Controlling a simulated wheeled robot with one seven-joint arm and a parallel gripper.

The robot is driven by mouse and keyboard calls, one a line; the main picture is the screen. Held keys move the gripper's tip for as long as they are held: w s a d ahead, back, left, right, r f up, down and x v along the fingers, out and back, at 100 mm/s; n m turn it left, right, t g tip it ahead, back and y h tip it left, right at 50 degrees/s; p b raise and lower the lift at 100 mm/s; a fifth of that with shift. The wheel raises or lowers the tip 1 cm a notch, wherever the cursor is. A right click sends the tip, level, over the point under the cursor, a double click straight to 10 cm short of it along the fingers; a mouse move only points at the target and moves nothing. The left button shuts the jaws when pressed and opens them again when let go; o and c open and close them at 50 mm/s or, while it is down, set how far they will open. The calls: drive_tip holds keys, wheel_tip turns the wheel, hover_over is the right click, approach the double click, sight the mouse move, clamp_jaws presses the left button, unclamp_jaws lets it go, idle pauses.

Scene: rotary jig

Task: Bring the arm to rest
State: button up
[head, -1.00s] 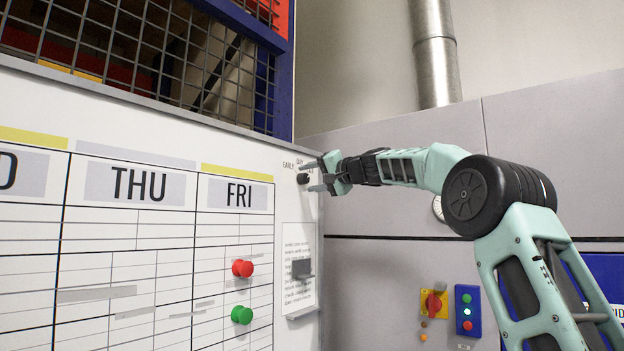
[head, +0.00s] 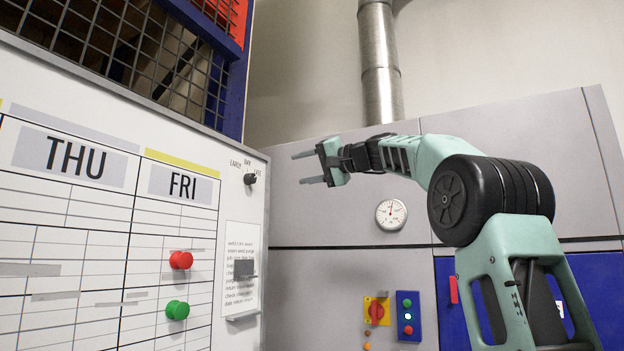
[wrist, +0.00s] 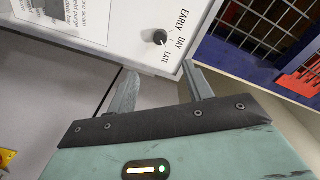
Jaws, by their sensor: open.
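My gripper (head: 306,169) is open and empty, its two fingers pointing left in the head view. It hangs in the air in front of the grey panel wall, to the right of the white planner board (head: 60,300). In the wrist view my gripper (wrist: 160,85) shows both fingers apart with nothing between them. The black rotary knob (head: 250,179) with EARLY, DAY and LATE marks sits at the board's upper right corner. The knob also shows in the wrist view (wrist: 160,37), beyond the fingertips and apart from them. Its pointer looks turned toward LATE in the wrist view.
Red (head: 181,260) and green (head: 177,310) knobs stick out of the board. A small holder (head: 244,269) is on its notice sheet. A gauge (head: 391,214), a red-yellow switch (head: 377,311) and a blue button box (head: 408,316) are on the grey wall. A wire mesh (head: 130,45) is above.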

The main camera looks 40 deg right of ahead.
drive_tip(key=shift+v, duration=0.95)
